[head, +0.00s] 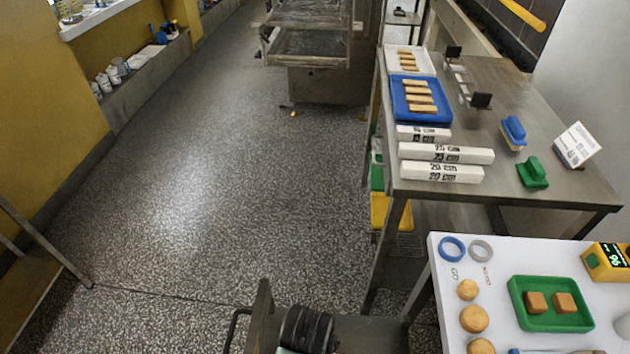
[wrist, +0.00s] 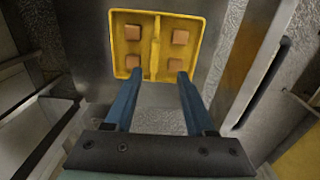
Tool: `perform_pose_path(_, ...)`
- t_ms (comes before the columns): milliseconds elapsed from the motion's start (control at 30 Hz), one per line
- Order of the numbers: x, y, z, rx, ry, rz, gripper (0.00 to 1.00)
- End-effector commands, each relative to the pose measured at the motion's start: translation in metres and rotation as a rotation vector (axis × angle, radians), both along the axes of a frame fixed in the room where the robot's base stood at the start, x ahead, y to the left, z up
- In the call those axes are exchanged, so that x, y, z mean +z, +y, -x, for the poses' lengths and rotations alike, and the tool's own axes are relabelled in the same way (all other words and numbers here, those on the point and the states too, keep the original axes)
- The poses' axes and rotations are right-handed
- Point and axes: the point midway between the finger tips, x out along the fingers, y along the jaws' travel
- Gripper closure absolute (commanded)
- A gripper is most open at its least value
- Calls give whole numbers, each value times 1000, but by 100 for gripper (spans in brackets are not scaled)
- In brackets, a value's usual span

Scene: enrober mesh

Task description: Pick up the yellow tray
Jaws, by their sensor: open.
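The yellow tray (wrist: 192,24) shows at the top of the wrist view. It has a raised rim, a divider down the middle and several brown cubes lying in both halves. It rests against a smooth grey surface. My gripper (wrist: 157,76) has two blue fingers set apart with nothing between them. Their tips overlap the tray's near edge in the picture; I cannot tell whether they touch it. In the head view I cannot make out this tray for certain; a yellow item (head: 392,212) sits low beneath the steel table.
A white table (head: 445,300) in front holds a green tray (head: 517,300) with two brown cubes. The speckled floor (head: 220,170) is open.

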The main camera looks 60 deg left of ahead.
Motion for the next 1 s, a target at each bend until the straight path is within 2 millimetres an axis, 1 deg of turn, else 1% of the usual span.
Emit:
perform_pose_path(33, -13, -1, 1, -1, 3, 2, 45)
perform_pose_path(100, -26, -1, 0, -2, 1, 2, 45)
perform_pose_path(233, -47, 0, -1, -2, -1, -1, 45)
perform_pose_path(300, -54, 0, -2, -2, -2, -1, 45)
perform_pose_path(467, -63, 0, -3, -3, -3, -2, 45)
perform_pose_path(567, -76, -2, -6, -4, -3, -2, 45)
perform_pose_path(700, -98, -3, -10, -3, -3, -2, 45)
perform_pose_path(800, -108, -3, -10, -3, -4, -3, 45)
perform_pose_path(1000, -111, -3, -10, -4, -6, -4, 45)
